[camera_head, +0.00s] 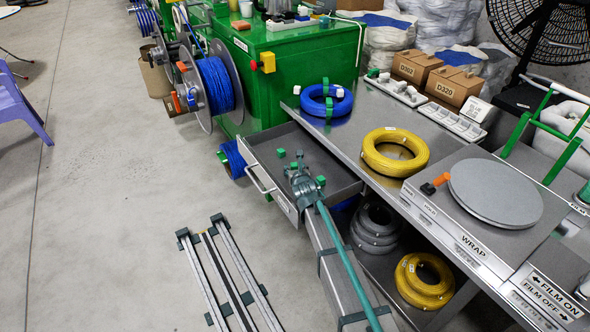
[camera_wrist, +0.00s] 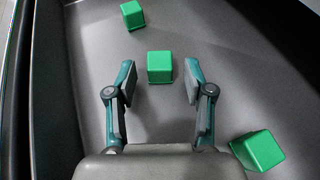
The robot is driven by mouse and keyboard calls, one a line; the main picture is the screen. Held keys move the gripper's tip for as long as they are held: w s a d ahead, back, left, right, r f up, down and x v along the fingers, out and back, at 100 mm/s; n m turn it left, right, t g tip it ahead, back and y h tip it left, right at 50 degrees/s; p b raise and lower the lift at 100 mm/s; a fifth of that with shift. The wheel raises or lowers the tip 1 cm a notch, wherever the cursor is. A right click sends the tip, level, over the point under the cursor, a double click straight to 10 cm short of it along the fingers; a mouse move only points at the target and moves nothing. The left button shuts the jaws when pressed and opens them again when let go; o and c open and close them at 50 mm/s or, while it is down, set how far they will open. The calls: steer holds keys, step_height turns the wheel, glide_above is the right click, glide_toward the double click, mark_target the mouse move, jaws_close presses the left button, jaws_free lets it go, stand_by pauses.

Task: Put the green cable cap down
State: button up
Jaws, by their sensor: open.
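Several green cable caps lie in the open grey drawer (camera_head: 335,171). In the wrist view one cap (camera_wrist: 159,67) sits on the drawer floor, centred just beyond my fingertips. A second cap (camera_wrist: 132,14) lies farther off at the upper left, and a third cap (camera_wrist: 258,150) is at the lower right, beside my right finger. My gripper (camera_wrist: 159,85) is open, with nothing between its fingers. In the head view my gripper (camera_head: 300,175) is over the drawer, near two caps, one of them a green cap (camera_head: 281,153).
The steel bench (camera_head: 345,135) stands beside the drawer. It carries a yellow coil (camera_head: 395,151), white trays (camera_head: 452,122) and a round turntable (camera_head: 495,192). The green machine (camera_head: 285,55) is behind the drawer. The drawer walls surround my gripper.

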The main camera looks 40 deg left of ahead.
steer(key=p+v, duration=0.1)
steer(key=v, duration=1)
steer(key=shift+s+d, duration=0.1)
